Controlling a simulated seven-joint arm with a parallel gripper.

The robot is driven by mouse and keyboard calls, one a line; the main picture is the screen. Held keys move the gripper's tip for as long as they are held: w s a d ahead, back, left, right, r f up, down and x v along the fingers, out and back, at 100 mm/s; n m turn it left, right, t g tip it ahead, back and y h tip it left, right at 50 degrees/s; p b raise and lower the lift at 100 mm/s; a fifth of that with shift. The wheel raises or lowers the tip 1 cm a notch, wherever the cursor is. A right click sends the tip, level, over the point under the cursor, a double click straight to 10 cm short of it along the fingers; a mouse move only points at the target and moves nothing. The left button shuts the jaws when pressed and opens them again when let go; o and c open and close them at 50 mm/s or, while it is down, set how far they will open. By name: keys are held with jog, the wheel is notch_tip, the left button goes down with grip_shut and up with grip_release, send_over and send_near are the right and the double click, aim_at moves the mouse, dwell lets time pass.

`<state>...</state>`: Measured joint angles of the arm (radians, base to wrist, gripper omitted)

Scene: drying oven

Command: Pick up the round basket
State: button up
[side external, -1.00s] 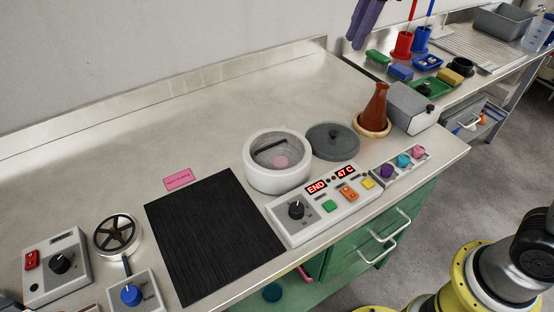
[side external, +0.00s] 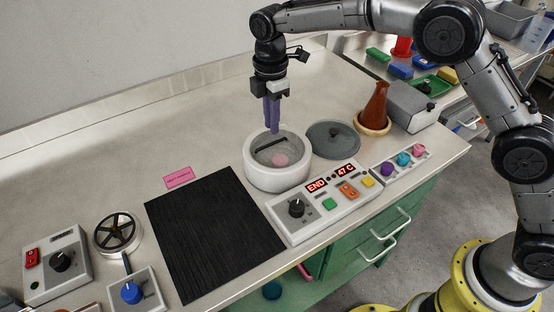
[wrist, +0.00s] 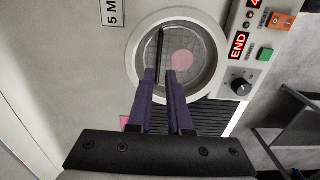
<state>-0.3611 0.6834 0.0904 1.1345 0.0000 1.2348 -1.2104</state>
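The round basket (side external: 264,158) sits inside the white round chamber of the dryer (side external: 278,180). A dark bar handle (side external: 270,145) crosses above it, and a pink disc (side external: 281,160) lies inside. The wrist view shows the mesh basket (wrist: 191,78) with its handle (wrist: 159,46) and the pink disc (wrist: 182,60). My gripper (side external: 274,131) points down over the chamber with its purple fingers a narrow gap apart and nothing seen between them. In the wrist view, my fingertips (wrist: 161,73) are roughly in line with the handle; their height above it is hard to tell.
A grey lid (side external: 333,139) lies right of the chamber. The control panel (side external: 320,203), with a lit END and 47 C display, stands in front. A black mat (side external: 212,235) lies to the left. A brown flask (side external: 376,106) and grey box (side external: 410,107) stand to the right.

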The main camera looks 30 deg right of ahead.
aim_at(271, 143)
jog(key=shift+w+f, duration=0.1)
jog(key=shift+f, duration=3.85)
grip_shut()
